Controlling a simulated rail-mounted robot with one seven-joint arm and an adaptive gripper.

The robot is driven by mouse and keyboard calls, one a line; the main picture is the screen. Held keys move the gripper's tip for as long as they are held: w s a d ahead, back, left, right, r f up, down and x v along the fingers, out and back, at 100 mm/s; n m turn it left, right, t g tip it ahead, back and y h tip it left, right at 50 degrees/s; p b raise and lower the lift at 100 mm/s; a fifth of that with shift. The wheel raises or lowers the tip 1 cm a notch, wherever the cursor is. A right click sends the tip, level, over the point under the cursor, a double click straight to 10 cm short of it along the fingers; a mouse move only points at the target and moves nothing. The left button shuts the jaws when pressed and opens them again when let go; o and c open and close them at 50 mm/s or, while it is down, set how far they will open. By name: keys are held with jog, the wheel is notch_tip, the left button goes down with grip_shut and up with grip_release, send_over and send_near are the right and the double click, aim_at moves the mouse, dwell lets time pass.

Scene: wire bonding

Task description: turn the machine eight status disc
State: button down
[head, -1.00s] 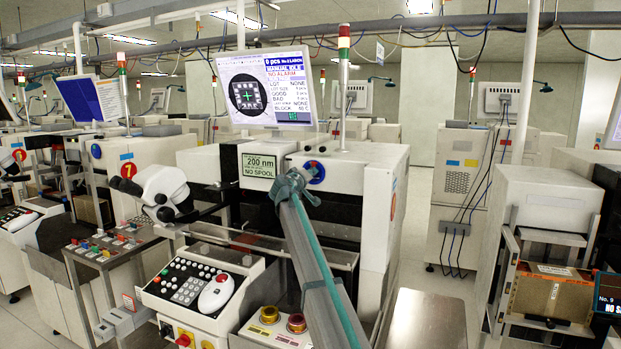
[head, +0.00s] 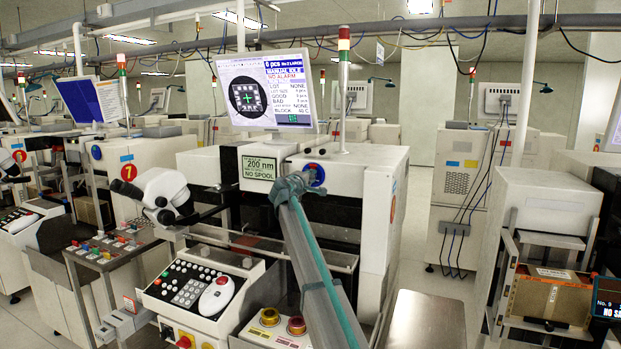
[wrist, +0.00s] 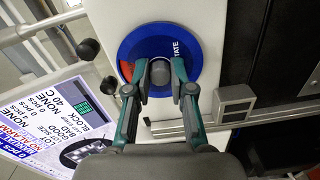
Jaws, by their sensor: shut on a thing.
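The status disc (wrist: 190,42) is a round blue plate with a red sector at its left and partly covered white lettering, seen in the wrist view. A grey knob (wrist: 160,70) stands at its middle. My gripper (wrist: 160,82) has a finger on each side of this knob and is shut on it. In the head view the disc (head: 317,174) is on the upper front of the cream machine under the monitor.
The monitor (head: 268,92) stands above the disc, and a "200 nm NO SPOOL" sign (head: 259,167) is to its left. A microscope (head: 160,193) and a control panel (head: 196,286) are at the left. Another cream machine (head: 548,205) stands at the right.

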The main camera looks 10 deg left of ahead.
dwell(0.3)
jog(key=c, duration=1)
grip_release()
jog(key=v, duration=1.2)
jog(key=shift+r, duration=0.1)
